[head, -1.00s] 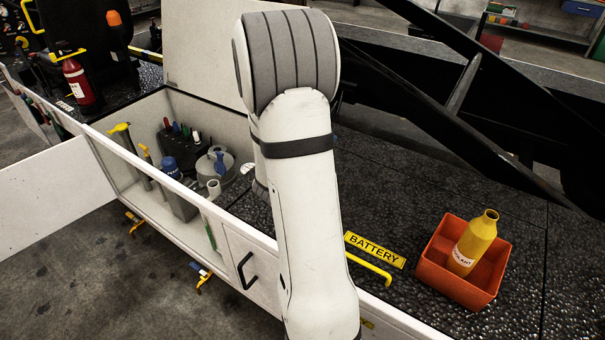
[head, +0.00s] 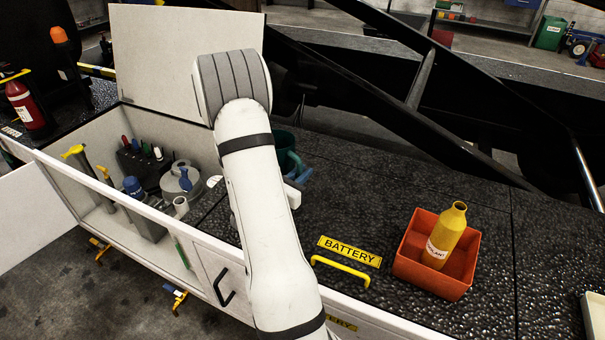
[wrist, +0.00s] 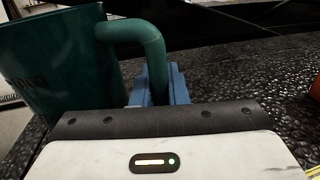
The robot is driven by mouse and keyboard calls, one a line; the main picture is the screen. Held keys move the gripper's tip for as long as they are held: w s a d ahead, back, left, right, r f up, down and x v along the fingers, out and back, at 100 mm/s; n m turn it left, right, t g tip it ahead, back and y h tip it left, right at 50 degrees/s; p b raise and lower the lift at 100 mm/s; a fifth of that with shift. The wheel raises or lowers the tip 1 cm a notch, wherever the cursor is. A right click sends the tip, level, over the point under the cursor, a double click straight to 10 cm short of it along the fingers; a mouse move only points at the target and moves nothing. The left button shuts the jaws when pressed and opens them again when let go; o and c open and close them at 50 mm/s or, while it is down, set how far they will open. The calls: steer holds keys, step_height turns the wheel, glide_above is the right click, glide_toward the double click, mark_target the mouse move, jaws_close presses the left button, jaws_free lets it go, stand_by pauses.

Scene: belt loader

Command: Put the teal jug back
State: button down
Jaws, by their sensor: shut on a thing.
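The teal jug (wrist: 50,62) fills the left of the wrist view. Its curved handle (wrist: 150,45) runs down between the blue fingers of my gripper (wrist: 160,88), which is shut on it. In the head view only a part of the jug (head: 284,142) shows to the right of my arm, with a blue fingertip of my gripper (head: 299,167) beside it. The jug appears upright, over or on the black deck. Its base is hidden, so I cannot tell whether it touches.
The open white side bin (head: 185,122) left of my arm holds a grey can, a blue-capped bottle and tools. An orange tray (head: 428,283) with a yellow bottle (head: 446,237) stands on the black deck (head: 350,205). Dark beams (head: 415,85) cross behind.

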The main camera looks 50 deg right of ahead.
steer(key=shift+f, duration=0.15)
steer(key=c, duration=1.4)
jaws_free()
steer(key=shift+c, duration=0.2)
